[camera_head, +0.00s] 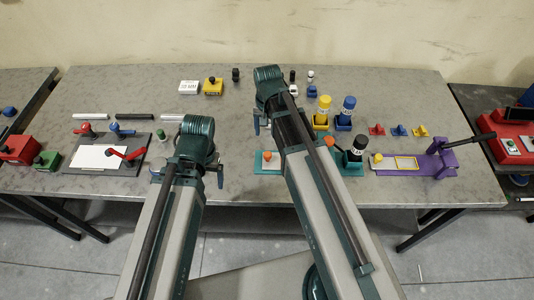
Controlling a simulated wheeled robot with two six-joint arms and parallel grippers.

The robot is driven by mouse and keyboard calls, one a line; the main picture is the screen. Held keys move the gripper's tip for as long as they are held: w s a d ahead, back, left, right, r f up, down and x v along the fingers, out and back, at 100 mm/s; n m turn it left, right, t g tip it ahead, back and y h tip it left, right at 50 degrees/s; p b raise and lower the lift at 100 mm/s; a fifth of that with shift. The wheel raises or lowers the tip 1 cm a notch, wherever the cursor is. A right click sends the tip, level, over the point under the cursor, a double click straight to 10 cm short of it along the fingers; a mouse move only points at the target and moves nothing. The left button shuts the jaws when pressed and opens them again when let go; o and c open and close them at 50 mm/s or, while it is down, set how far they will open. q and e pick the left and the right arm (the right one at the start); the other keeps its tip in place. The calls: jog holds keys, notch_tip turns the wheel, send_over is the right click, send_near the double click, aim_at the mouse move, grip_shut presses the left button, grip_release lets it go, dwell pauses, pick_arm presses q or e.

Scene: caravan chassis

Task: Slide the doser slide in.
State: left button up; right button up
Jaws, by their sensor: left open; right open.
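A green doser (353,167) with a black-topped bottle (359,142) stands right of the middle of the bench, partly behind my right arm. An orange knob (330,142) shows just left of the bottle. I cannot tell for sure whether it belongs to the doser slide. A teal plate (259,167) with another orange knob (267,155) lies left of my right arm. My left gripper (188,176) is open, over the bench left of the teal plate. My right gripper (260,124) is open, above and behind the teal plate. Both jaws are mostly hidden by my arms.
Yellow (324,112) and blue (347,112) bottles in holders stand behind the green doser. A purple press (440,160) stands at the right.

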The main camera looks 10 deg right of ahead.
aim_at(268, 154)
notch_tip(268, 154, down, 12)
jog(key=b, duration=1.1)
jog(key=shift+f, duration=0.1)
jog(key=shift+c, duration=0.2)
grip_shut()
dwell(0.3)
jog(key=shift+d, duration=0.1)
